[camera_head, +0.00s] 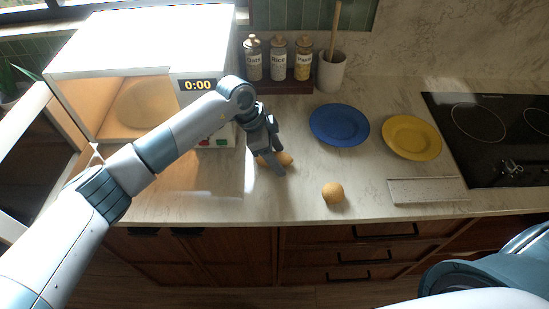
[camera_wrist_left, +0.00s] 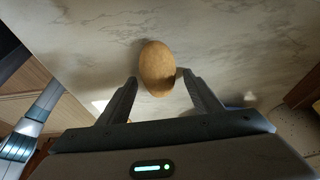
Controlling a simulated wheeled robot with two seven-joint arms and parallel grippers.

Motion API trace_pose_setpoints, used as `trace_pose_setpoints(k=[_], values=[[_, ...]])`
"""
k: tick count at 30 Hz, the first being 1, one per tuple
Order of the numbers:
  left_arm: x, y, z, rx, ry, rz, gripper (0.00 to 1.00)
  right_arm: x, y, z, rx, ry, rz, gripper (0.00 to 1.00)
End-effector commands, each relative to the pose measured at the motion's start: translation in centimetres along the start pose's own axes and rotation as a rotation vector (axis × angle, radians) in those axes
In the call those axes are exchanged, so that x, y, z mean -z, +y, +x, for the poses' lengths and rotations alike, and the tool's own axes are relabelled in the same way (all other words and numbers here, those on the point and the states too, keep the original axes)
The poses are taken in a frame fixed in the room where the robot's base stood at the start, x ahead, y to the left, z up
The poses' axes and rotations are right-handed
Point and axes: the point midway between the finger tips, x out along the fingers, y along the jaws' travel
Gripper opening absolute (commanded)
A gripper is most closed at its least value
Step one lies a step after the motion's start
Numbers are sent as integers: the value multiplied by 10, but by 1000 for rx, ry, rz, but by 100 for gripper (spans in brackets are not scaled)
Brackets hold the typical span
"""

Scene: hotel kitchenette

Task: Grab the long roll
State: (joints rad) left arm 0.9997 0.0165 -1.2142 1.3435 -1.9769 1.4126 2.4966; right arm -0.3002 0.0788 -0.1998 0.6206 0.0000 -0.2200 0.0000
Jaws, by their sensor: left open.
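The long roll (camera_head: 286,158) is tan and lies on the counter in front of the microwave, partly hidden by my left gripper (camera_head: 275,165). In the left wrist view the long roll (camera_wrist_left: 157,66) is a brown oval at and just beyond the fingertips, between the lines of the two fingers. My left gripper (camera_wrist_left: 158,82) is open and points down at it. I cannot tell whether a finger touches it. A second, rounder roll (camera_head: 333,192) sits apart, to the right and nearer the counter's front edge. My right gripper is out of view; part of my right arm shows at lower right.
A microwave (camera_head: 140,40) with its door open stands at left. Jars (camera_head: 278,58) on a rack and a utensil crock (camera_head: 331,72) stand behind. A blue plate (camera_head: 339,125), a yellow plate (camera_head: 412,137), a pale board (camera_head: 428,190) and a cooktop (camera_head: 490,135) lie right.

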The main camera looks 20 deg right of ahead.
Motion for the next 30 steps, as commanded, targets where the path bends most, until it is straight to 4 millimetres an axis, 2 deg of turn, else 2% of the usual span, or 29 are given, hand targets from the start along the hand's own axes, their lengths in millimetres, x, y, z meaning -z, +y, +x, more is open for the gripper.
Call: trace_pose_setpoints(k=[5,11,23,30], values=[[0,0,0,0,0,0,59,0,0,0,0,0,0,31],[0,0,0,0,0,0,15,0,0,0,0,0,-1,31],[0,0,-2,1,0,0,15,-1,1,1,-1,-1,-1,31],[6,-1,-15,2,2,2,15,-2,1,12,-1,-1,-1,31]])
